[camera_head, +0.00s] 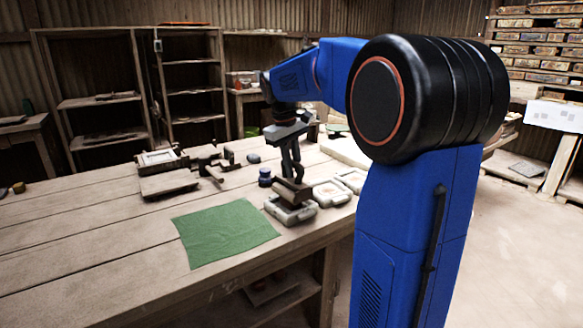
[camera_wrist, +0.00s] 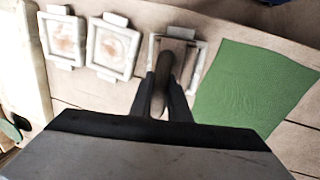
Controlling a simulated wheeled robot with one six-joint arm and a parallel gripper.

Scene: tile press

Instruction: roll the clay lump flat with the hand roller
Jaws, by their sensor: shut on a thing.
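My gripper (camera_wrist: 161,92) is shut on a brown handled tool (camera_wrist: 162,76), with a finger on each side of its handle. The tool's flat brown block shows below the gripper in the head view (camera_head: 295,192). It is over a pale square frame (camera_head: 289,213), which also shows in the wrist view (camera_wrist: 201,58). I cannot tell whether the block touches the frame or its contents. I cannot tell whether this tool is the hand roller. No clay lump is clearly visible. The frame's inside is mostly hidden by the tool.
A green cloth (camera_head: 222,233) lies flat left of the frame; it also shows in the wrist view (camera_wrist: 252,92). Two more pale frames (camera_wrist: 112,47) (camera_wrist: 63,38) hold pinkish contents. A dark blue jar (camera_head: 265,177) and a press-like device (camera_head: 172,172) stand behind.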

